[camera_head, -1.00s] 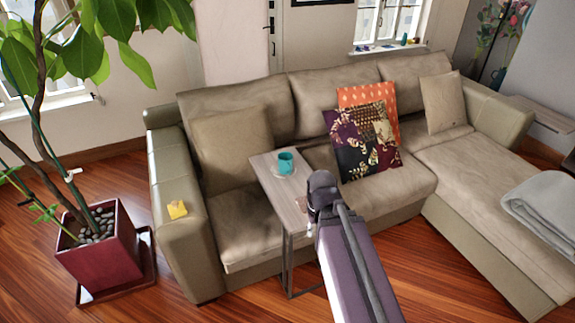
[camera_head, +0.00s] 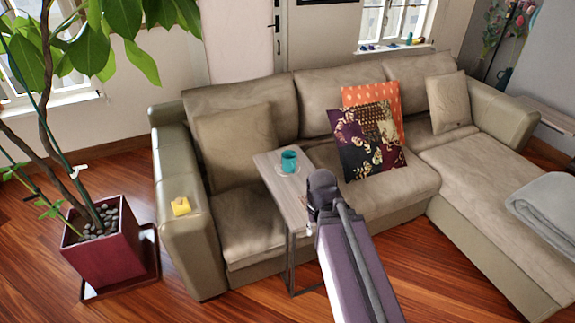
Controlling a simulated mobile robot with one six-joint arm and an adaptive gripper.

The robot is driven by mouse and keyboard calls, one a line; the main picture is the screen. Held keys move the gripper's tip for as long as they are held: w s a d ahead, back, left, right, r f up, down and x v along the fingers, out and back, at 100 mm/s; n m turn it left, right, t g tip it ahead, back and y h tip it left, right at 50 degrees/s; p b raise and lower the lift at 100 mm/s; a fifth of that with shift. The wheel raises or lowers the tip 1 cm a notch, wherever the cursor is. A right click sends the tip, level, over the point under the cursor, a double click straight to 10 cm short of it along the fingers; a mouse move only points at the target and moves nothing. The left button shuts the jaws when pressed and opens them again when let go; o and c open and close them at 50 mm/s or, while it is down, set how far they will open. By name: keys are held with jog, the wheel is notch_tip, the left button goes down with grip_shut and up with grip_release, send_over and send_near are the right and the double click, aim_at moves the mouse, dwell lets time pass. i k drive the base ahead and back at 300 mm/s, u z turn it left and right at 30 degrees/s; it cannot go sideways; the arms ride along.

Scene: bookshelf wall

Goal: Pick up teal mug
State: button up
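The teal mug (camera_head: 289,161) stands upright on a pale saucer (camera_head: 280,171) near the far end of a narrow side table (camera_head: 287,203). My arm reaches in from the bottom of the picture. My gripper (camera_head: 312,223) is at the arm's far end, by the near right edge of the table, nearer to the camera than the mug and apart from it. The arm hides most of the gripper, and its fingers are too small and dark to tell whether they are open.
A large beige sectional sofa (camera_head: 243,233) surrounds the side table. Patterned and orange cushions (camera_head: 367,140) lean on its back to the right. A yellow object (camera_head: 181,206) lies on the left armrest. A potted plant (camera_head: 105,255) stands at left. Wooden floor in front is open.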

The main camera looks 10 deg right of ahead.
aim_at(289, 157)
jog(key=u, duration=0.2)
jog(key=i, duration=0.9)
jog(key=u, duration=0.2)
